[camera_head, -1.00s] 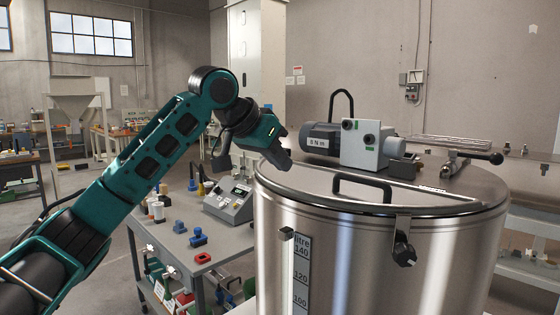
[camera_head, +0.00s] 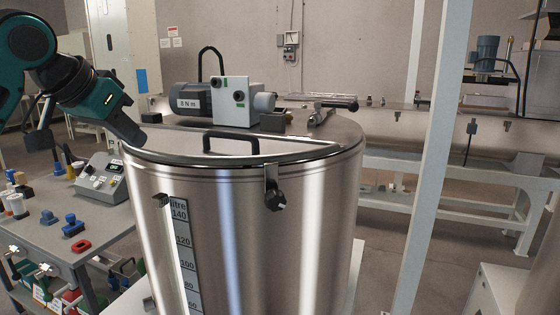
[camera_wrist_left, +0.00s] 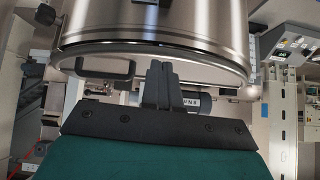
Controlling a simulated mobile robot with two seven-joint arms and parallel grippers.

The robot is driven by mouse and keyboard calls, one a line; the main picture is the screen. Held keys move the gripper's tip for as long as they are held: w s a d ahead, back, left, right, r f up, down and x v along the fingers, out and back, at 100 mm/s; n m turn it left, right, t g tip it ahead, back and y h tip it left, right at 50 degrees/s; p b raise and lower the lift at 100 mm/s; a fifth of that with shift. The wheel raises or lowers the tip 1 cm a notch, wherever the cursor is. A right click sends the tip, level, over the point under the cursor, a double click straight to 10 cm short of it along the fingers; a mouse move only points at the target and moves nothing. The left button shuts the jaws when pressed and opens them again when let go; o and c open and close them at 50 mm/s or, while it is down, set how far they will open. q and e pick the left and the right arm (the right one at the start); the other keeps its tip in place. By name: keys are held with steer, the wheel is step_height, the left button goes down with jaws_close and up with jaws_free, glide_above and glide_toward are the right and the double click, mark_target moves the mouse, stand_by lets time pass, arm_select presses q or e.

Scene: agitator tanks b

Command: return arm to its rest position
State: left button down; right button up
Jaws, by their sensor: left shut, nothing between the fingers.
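My left arm (camera_head: 85,92) is teal and black and comes in at the upper left of the head view. Its gripper (camera_head: 138,140) points down and right, beside the rim at the left of the steel tank (camera_head: 250,230). In the left wrist view the gripper (camera_wrist_left: 159,68) shows its two dark fingers together, with nothing held. The tank and its lid handle (camera_wrist_left: 105,68) show behind the fingers there. I cannot tell whether the gripper touches the tank. My right gripper is not in view.
A motor with a white gearbox (camera_head: 236,102) sits on the tank lid, with a black lid handle (camera_head: 230,137) in front. A grey bench (camera_head: 100,225) with a control box (camera_head: 101,178) stands at the left. A pale post (camera_head: 432,150) stands right of the tank.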

arm_select(q)
steer(key=s+d+f+g, duration=0.1)
steer(key=s+d+f, duration=0.15)
steer(key=f, duration=0.65)
steer(key=s+d+f+m, duration=0.1)
steer(key=s+d+f, duration=0.15)
steer(key=f, duration=0.75)
steer(key=s+d+f+g, duration=0.15)
steer(key=d+f, duration=0.25)
steer(key=f, duration=0.5)
steer(key=s+a+f+n+g+y, duration=0.1)
steer(key=s+f, duration=0.4)
steer(key=s, duration=0.3)
steer(key=s+a+f+n+y, duration=0.1)
steer(key=s+f, duration=0.3)
steer(key=s, duration=0.4)
steer(key=s+a+f+n+g+y, duration=0.1)
steer(key=s+f+n, duration=0.1)
steer(key=s+f, duration=0.45)
steer(key=w+d+f+m+t+h, duration=0.1)
steer(key=w+d+f+t+h, duration=0.1)
steer(key=w+f+t, duration=0.4)
steer(key=shift+w+d+f+t, duration=0.15)
steer(key=shift+d+f+t, duration=0.2)
steer(key=shift+f+t, duration=0.3)
